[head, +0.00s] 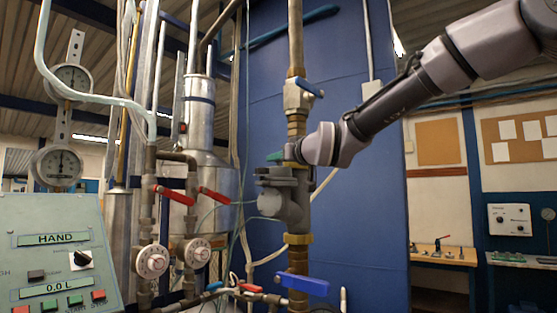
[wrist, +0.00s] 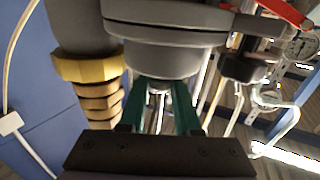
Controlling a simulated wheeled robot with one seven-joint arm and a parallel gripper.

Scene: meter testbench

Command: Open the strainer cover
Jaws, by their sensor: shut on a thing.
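The dark grey strainer (head: 290,205) sits on the vertical pipe in the middle of the head view. The cover looks seated against the body.
Red-handled valves (head: 213,195) and a metal tank (head: 207,120) stand left. A control panel (head: 55,255) is front left. Brass fittings (wrist: 88,68) adjoin the strainer.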

